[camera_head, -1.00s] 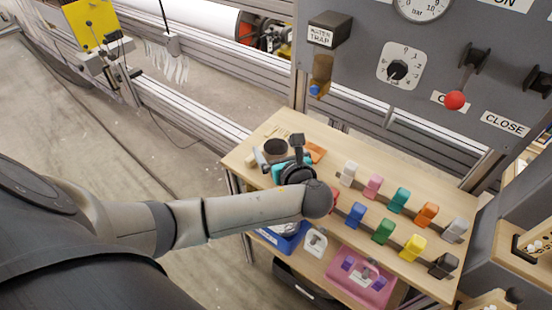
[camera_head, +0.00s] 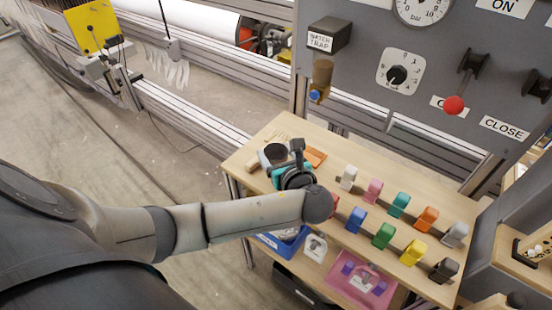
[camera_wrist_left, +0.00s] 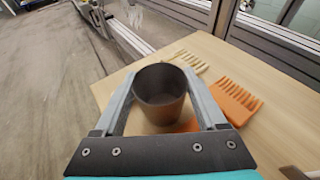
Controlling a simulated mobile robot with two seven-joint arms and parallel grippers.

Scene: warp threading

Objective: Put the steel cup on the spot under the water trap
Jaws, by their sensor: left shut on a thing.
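The steel cup (camera_head: 275,153) is dark grey and upright over the left end of the wooden table. My left gripper (camera_wrist_left: 160,88) is shut on it, with one finger on each side, as the left wrist view shows the cup (camera_wrist_left: 159,97) from above. I cannot tell whether its base touches the table. The water trap (camera_head: 321,78) is an amber bowl with a blue knob, below a dark box labelled WATER TRAP on the grey panel. It is up and to the right of the cup. No marked spot under it can be made out. My right gripper is not in view.
The wooden table (camera_head: 320,136) holds two rows of coloured blocks to the right of the cup. An orange comb (camera_wrist_left: 236,101) and a pale comb (camera_wrist_left: 188,62) lie close beside the cup. A blue bin (camera_head: 284,245) and a pink tray (camera_head: 361,281) sit lower down.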

